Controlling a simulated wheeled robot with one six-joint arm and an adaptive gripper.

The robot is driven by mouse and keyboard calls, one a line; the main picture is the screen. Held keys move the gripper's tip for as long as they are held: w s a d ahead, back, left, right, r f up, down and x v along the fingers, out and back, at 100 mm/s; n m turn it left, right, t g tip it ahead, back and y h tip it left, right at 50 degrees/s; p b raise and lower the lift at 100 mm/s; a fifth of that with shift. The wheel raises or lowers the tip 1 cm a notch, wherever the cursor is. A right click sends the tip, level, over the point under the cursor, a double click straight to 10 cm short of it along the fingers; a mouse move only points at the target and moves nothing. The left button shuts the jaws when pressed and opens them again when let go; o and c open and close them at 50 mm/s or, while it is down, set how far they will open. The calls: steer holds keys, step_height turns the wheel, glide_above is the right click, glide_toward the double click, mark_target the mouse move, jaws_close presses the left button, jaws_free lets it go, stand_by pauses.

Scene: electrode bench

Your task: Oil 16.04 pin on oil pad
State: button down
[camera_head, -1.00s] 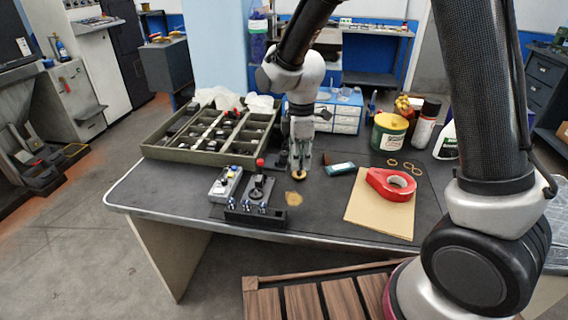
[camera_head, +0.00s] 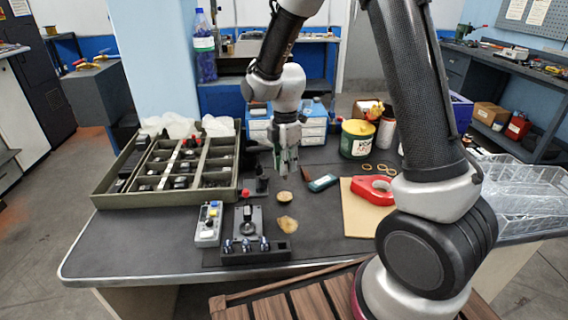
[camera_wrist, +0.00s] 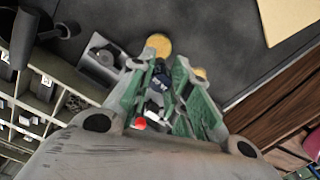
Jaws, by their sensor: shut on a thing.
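My gripper (camera_head: 286,170) points down over the bench, a little behind and above a round tan disc (camera_head: 284,197). Its fingers with green inner faces also show in the wrist view (camera_wrist: 160,92). An irregular tan patch (camera_head: 287,223) lies flat in front of the disc. In the wrist view the disc (camera_wrist: 158,45) and a smaller tan spot (camera_wrist: 200,73) show beyond the fingers. Which tan item is the oil pad is not certain.
A divided green tray (camera_head: 236,192) stands left. A black fixture (camera_head: 262,256) and grey control box (camera_head: 208,224) are at the front.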

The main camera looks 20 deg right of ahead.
mark_target(285, 178)
steer(key=shift+w+a+n, duration=0.1)
steer(key=shift+n, duration=0.3)
steer(key=shift+f, duration=3)
steer(key=shift+f, duration=0.55)
steer(key=shift+r, duration=3.5)
